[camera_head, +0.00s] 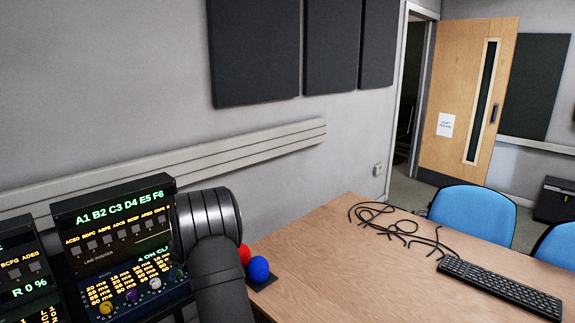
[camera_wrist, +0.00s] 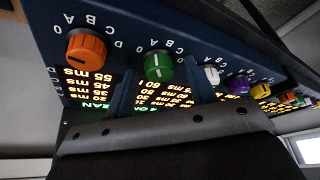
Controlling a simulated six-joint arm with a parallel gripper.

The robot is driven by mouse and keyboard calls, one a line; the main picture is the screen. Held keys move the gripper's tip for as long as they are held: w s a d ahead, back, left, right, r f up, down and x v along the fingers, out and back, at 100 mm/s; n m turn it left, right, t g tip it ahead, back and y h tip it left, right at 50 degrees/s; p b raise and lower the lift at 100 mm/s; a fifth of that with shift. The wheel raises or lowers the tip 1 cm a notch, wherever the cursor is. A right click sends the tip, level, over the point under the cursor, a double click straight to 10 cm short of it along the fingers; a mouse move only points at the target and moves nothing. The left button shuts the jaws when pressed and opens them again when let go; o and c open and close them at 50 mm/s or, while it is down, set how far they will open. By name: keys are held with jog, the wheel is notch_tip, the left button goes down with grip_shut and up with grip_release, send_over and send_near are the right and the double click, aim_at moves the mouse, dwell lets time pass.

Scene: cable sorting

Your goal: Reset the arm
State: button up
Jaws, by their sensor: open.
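My arm, dark grey, rises at the lower left of the head view in front of a panel with lit text, switches and knobs (camera_head: 115,225). My gripper (camera_wrist: 165,130) fills the lower part of the wrist view as a dark, blurred shape with small holes.
Black cables (camera_head: 390,222) lie loose on the wooden table (camera_head: 330,265). A black keyboard (camera_head: 500,287) lies at its right. A blue ball (camera_head: 259,269) and a red ball (camera_head: 244,254) are by the table's left edge, beside my arm. Blue chairs (camera_head: 472,212) stand behind. The table's middle is clear.

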jog(key=shift+n, duration=0.5)
jog(key=v, duration=1.5)
jog(key=shift+w, duration=0.3)
dwell(1.2)
